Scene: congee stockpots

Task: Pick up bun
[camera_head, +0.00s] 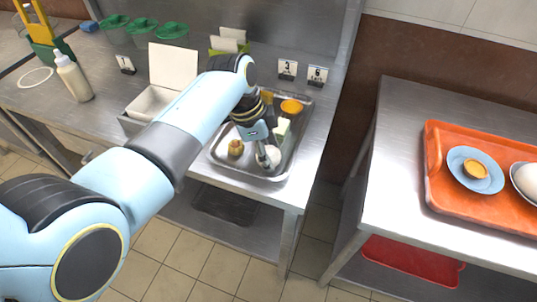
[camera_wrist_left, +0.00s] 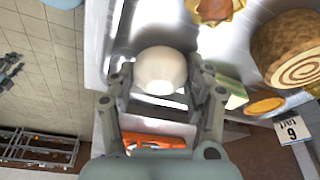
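The bun, a smooth white round thing (camera_wrist_left: 160,70), lies on the metal tray (camera_head: 219,158) near its front edge. It also shows in the head view (camera_head: 271,156), partly hidden by my left gripper. My left gripper (camera_wrist_left: 160,82) is open, pointing down over the tray, with one finger on each side of the bun. Small gaps seem to show between the fingers and the bun. In the head view the left gripper (camera_head: 264,152) hides part of the tray. My right gripper is in neither view.
On the tray are a small golden pastry (camera_head: 235,148), a pale green-white block (camera_head: 282,127) and an orange round item (camera_head: 291,106). Number cards (camera_head: 317,75) stand behind. An open white box (camera_head: 151,103) is left. An orange tray (camera_head: 436,160) lies on the right table, across a gap.

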